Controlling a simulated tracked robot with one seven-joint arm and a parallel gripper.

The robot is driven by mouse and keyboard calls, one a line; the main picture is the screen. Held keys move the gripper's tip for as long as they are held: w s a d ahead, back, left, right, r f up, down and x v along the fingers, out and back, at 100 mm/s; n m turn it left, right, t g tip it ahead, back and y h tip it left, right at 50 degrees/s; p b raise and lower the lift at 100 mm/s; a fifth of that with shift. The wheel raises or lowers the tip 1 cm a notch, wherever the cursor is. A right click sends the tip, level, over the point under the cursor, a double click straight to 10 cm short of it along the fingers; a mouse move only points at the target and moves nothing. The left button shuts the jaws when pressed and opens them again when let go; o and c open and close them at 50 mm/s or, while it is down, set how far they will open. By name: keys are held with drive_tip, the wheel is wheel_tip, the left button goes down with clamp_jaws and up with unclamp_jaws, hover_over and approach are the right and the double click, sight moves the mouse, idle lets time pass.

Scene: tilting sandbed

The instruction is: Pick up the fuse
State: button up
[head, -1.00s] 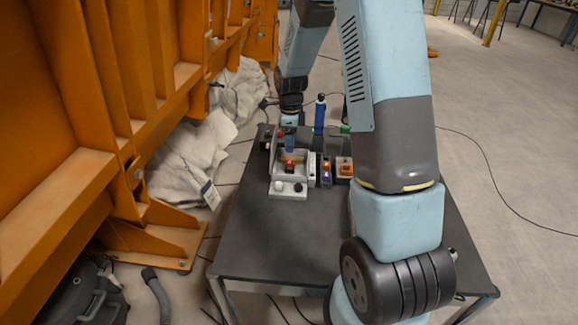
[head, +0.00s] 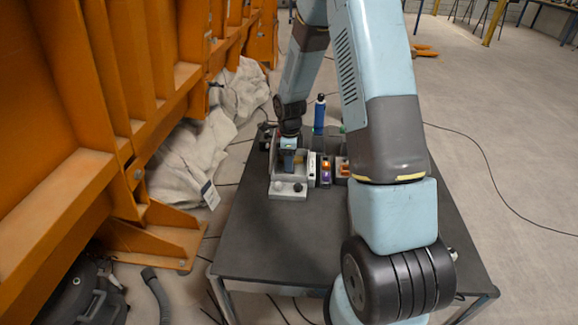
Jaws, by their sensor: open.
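A small yellowish part (head: 299,156) shows just right of the fingers. I cannot tell whether it is the fuse or whether the fingers touch it. No other thing is clearly recognisable as the fuse at this size.
Right of the box stand a white block (head: 312,168), a purple and orange item (head: 326,172) and an orange-topped item (head: 343,168). A blue bottle (head: 319,115) stands behind. The table's front (head: 275,240) is clear. An orange steel frame (head: 150,100) rises at left.

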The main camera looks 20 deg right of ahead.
clamp_jaws()
idle(0.4)
drive_tip(key=shift+r, duration=0.1)
